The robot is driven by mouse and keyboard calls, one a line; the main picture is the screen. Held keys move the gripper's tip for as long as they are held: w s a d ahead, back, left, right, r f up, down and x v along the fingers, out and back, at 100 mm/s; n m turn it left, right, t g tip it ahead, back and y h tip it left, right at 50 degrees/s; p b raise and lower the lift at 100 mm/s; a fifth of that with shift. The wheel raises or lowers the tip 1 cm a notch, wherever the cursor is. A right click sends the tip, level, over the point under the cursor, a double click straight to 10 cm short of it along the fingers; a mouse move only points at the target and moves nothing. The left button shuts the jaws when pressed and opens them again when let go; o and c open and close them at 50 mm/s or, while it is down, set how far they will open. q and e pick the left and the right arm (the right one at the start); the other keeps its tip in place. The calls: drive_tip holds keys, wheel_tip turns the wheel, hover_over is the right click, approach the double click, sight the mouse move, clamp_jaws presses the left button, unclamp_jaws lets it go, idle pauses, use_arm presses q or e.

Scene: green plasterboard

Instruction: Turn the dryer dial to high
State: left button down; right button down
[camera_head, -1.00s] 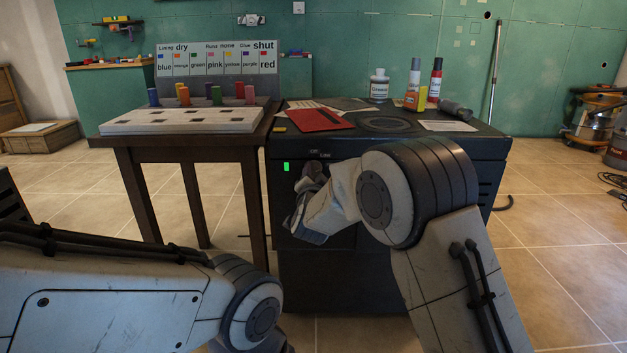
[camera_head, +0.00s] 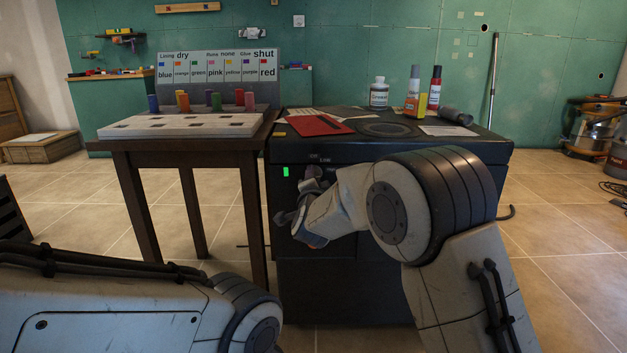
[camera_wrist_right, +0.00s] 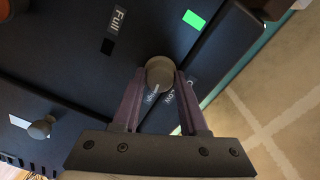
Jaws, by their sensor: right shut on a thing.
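The dryer (camera_head: 390,270) is a dark cabinet standing in front of me. Its round dial (camera_wrist_right: 160,68) shows between the fingers of my right gripper (camera_wrist_right: 161,80) in the right wrist view. The fingers are shut on the dial, one on each side. Printing that reads "Low" and part of another word lies beside the dial and fingers, partly covered. I cannot tell which mark the dial points at. In the head view my right gripper (camera_head: 312,180) is at the dryer's upper front, and the dial is hard to make out. My left gripper is out of view; only its arm shows.
A green light (camera_head: 285,172) glows on the dryer's front. A second knob (camera_wrist_right: 40,128) and a "Full" label (camera_wrist_right: 118,20) show in the right wrist view. A wooden table (camera_head: 185,146) stands to the left.

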drive_tip(key=shift+c, duration=2.2)
unclamp_jaws()
drive_tip(key=shift+s, duration=0.1)
drive_tip(key=s+p, duration=0.3)
drive_tip(key=s, duration=0.7)
drive_tip(key=shift+s+r, duration=0.15)
